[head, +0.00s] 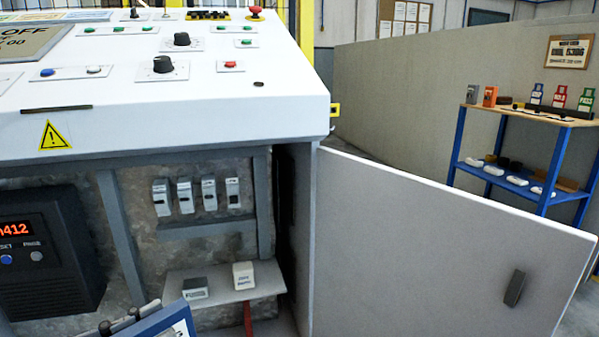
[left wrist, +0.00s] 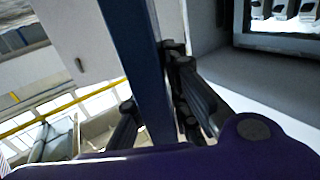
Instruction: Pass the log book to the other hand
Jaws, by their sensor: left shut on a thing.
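The log book (head: 160,327) shows at the bottom edge of the head view, as a blue cover with a white label, mostly cut off. In the left wrist view the log book (left wrist: 137,55) is a dark blue slab seen nearly edge-on. My left gripper (left wrist: 157,90) has its black fingers on both sides of the slab and is shut on it. Black parts of my left gripper (head: 119,324) also show beside the book in the head view. My right gripper is in neither view.
A white control console (head: 200,105) stands close in front, with an open cabinet below. Its grey door (head: 430,250) swings out to the right. A small shelf (head: 225,288) inside holds two small boxes. A blue rack (head: 525,190) with goods stands at the far right.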

